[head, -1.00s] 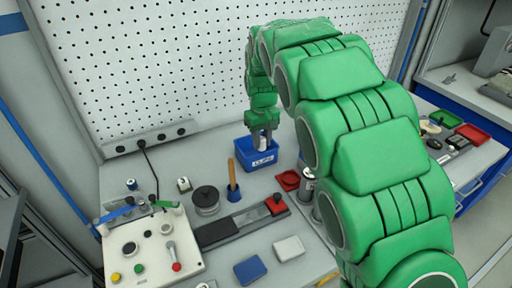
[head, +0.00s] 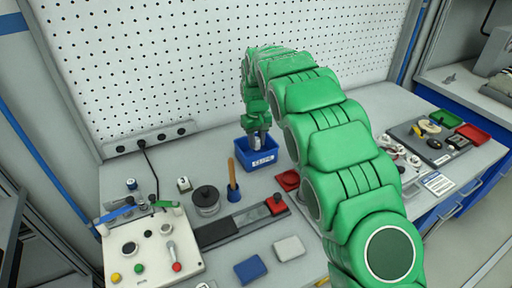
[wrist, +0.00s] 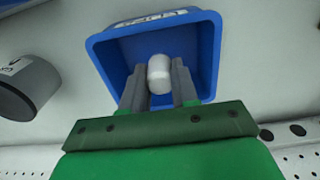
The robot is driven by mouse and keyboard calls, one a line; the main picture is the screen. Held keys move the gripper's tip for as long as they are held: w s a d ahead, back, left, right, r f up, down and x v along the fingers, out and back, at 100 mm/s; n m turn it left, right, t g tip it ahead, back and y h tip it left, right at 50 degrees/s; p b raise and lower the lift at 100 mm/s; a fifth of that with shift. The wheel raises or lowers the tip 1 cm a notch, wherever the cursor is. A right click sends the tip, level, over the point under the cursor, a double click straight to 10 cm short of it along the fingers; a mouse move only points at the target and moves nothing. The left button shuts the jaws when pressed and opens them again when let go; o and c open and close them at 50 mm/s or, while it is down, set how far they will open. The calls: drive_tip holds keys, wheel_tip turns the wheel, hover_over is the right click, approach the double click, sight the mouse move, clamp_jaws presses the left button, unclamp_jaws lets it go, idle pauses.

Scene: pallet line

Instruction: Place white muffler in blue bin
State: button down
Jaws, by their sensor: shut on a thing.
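The white muffler (wrist: 159,74) is a small white cylinder between the fingertips of my gripper (wrist: 159,88) in the wrist view. My gripper is shut on it. The blue bin (wrist: 210,50) lies beneath, and the muffler shows against its interior. In the head view, the blue bin (head: 262,159) with a white label stands on the bench near the pegboard. My gripper (head: 258,142) points down at its opening there. The muffler is hidden in the head view. I cannot tell whether it touches the bin floor.
A wooden-handled tool (head: 232,178) and a dark round container (head: 206,198) stand left of the bin. A pegboard (head: 200,70) rises behind. A control box (head: 148,245) sits at front left.

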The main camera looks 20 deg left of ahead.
sight(256, 147)
drive_tip(key=shift+w+a+f, duration=0.15)
drive_tip(key=shift+w+f, duration=0.15)
drive_tip(key=shift+f, duration=1.7)
drive_tip(key=shift+f, duration=0.1)
drive_tip(key=c, duration=0.9)
unclamp_jaws()
drive_tip(key=shift+o, duration=0.2)
wheel_tip(256, 147, up, 12)
drive_tip(key=shift+r, duration=0.15)
